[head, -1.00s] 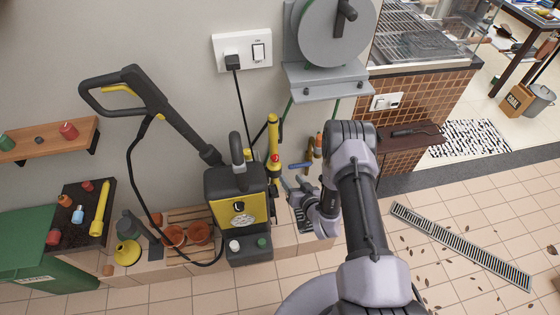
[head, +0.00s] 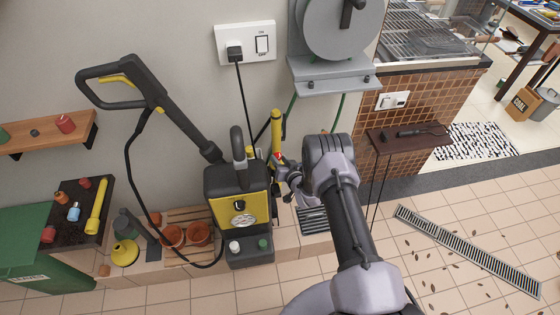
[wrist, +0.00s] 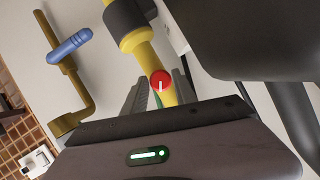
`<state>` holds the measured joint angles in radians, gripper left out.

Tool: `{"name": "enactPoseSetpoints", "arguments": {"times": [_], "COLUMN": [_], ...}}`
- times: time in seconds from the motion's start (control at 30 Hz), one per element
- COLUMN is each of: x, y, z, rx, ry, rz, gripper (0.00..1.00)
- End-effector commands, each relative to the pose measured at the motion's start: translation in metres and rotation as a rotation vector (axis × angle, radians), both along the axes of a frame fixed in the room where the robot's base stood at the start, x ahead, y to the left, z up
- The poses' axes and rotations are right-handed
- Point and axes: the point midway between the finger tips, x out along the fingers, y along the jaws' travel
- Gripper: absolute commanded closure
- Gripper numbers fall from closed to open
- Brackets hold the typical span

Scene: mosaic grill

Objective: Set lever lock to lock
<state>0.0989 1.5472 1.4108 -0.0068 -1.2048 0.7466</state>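A red knob with a white mark (wrist: 160,82) sits on a yellow tube (wrist: 146,58) in the wrist view; it may be the lever lock. In the head view the red knob (head: 278,156) is small on the upright yellow tube (head: 276,128), beside the pressure washer (head: 238,205). My gripper (wrist: 162,92) has its grey fingers apart, one on each side of the tube near the knob. I cannot tell whether they touch it. In the head view my wrist partly hides this area.
A brass pipe with a blue tap handle (wrist: 69,46) stands left of the tube in the wrist view. A large dark body (wrist: 240,35) fills the upper right. In the head view a hose reel (head: 340,25) hangs above, and a small brown shelf (head: 405,140) is right of my arm.

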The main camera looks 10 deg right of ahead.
Motion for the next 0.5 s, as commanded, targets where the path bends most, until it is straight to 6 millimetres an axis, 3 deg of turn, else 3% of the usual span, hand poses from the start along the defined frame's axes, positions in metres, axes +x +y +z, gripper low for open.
{"name": "enactPoseSetpoints", "arguments": {"times": [0.03, 0.13, 0.17, 0.3, 0.5], "x": [0.0000, -0.0001, -0.0001, 0.0001, 0.0001], "y": [0.0000, 0.0000, 0.0000, 0.0009, 0.0030], "z": [0.0001, 0.0000, 0.0000, 0.0002, 0.0000], "rx": [0.000, 0.000, 0.000, -0.025, -0.227], "ry": [0.000, 0.000, 0.000, -0.001, -0.002], "rz": [0.000, 0.000, 0.000, 0.001, 0.002], "gripper": [0.78, 0.98, 1.00, 1.00, 1.00]}}
